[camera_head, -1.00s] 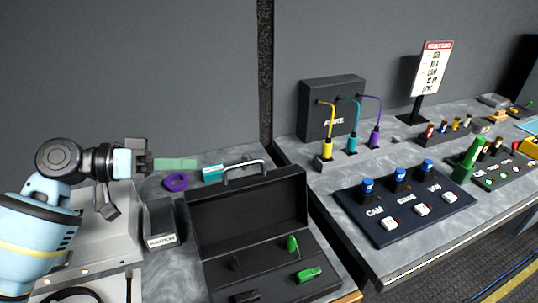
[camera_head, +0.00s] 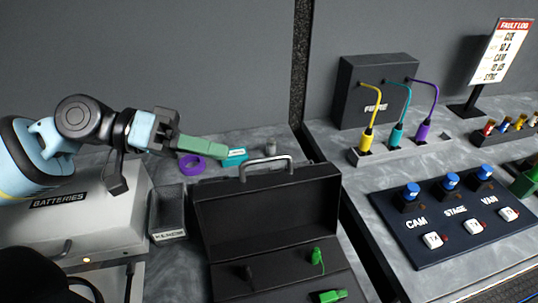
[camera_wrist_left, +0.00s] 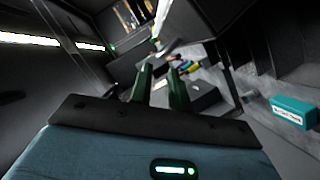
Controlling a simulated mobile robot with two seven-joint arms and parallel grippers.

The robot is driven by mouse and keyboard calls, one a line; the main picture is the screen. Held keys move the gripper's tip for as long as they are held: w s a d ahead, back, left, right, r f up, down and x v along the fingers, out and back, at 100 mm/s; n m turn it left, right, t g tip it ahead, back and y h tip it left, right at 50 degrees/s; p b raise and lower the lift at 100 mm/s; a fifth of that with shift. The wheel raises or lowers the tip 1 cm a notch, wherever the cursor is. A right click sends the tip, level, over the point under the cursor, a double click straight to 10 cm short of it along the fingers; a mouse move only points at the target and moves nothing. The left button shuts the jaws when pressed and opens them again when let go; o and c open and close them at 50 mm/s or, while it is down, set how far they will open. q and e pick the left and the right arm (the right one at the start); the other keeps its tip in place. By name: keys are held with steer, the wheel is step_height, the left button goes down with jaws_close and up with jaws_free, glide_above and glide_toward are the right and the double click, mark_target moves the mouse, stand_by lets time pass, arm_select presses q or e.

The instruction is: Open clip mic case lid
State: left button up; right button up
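The black clip mic case (camera_head: 265,262) stands on the grey counter with its lid (camera_head: 265,210) raised upright and its silver handle (camera_head: 266,166) on top. Inside, a green clip mic (camera_head: 317,256) and another green piece (camera_head: 328,296) show against the dark lining; the front of the case is cut off by the frame. My left gripper (camera_head: 222,151), with green fingers, is behind and left of the raised lid, apart from it. In the left wrist view its fingers (camera_wrist_left: 160,76) are apart with nothing between them. My right gripper is not in view.
A purple ring (camera_head: 191,165) and a teal box (camera_head: 235,157) lie behind the case. A dark tray (camera_head: 168,212) and a white batteries box (camera_head: 85,215) stand to its left. A panel with blue knobs (camera_head: 455,220) and a black cable box (camera_head: 376,92) stand to the right.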

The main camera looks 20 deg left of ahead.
mark_target(258, 161)
arm_select(q)
steer(key=shift+d, duration=0.1)
steer(key=p+x, duration=0.1)
steer(key=x, duration=0.5)
steer(key=shift+w+d+r+p, duration=0.1)
steer(key=shift+p, duration=0.3)
steer(key=shift+w+d+f, duration=0.15)
steer(key=shift+d+f, duration=0.15)
steer(key=shift+d, duration=0.3)
jaws_close()
